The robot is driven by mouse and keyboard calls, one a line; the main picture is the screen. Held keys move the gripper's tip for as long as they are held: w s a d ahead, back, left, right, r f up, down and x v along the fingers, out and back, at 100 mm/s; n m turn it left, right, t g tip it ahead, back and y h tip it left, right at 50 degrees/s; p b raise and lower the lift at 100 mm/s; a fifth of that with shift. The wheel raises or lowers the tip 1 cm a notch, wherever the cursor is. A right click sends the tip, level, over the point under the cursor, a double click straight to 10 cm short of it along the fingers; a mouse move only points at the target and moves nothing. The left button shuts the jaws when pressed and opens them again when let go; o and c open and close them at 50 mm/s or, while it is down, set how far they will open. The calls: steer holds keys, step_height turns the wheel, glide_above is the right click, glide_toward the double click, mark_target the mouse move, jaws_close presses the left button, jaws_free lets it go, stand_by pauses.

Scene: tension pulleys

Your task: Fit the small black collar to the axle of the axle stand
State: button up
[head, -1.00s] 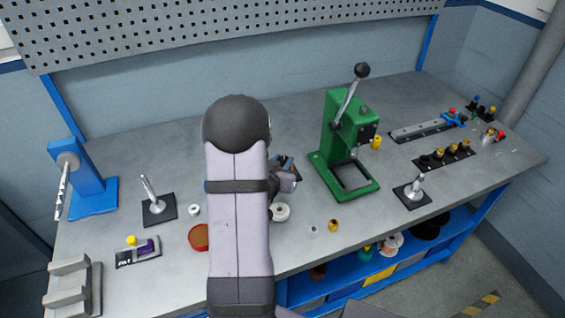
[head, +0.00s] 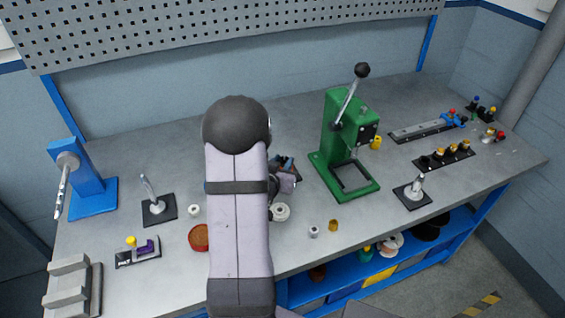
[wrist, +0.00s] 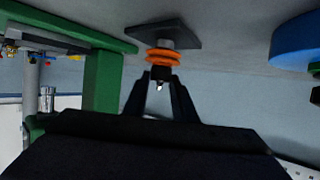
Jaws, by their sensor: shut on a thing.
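In the wrist view, the axle stand has a dark base plate (wrist: 165,36) and a grey hub, with an orange grooved pulley (wrist: 162,57) on its axle. The small black collar (wrist: 161,72) is between the fingertips of my gripper (wrist: 160,78), which is shut on it. The collar lies in line with the axle, close against the pulley. A bright metal tip (wrist: 159,87) shows beyond the collar. I cannot tell how far the collar sits on the axle. In the head view, my arm hides the collar and most of the stand.
A green press (head: 338,140) stands close to the right of my arm in the head view. A blue stand (head: 88,180) and a tilted post (head: 150,187) are at left. A red-brown dish (head: 199,237) and a white spool (head: 281,212) lie near my arm.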

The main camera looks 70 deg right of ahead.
steer(key=shift+s+a+f, duration=0.1)
steer(key=shift+a+f, duration=0.15)
steer(key=shift+f, duration=0.25)
steer(key=o, duration=0.9)
steer(key=shift+o, duration=1)
steer(key=shift+d+r, duration=0.1)
steer(key=shift+d, duration=0.1)
steer(key=shift+a+r, duration=0.1)
steer(key=shift+r, duration=0.1)
steer(key=shift+a+r, duration=0.1)
steer(key=shift+a, duration=0.1)
steer(key=v, duration=0.5)
steer(key=shift+p+v, duration=0.3)
steer(key=shift+v, duration=0.55)
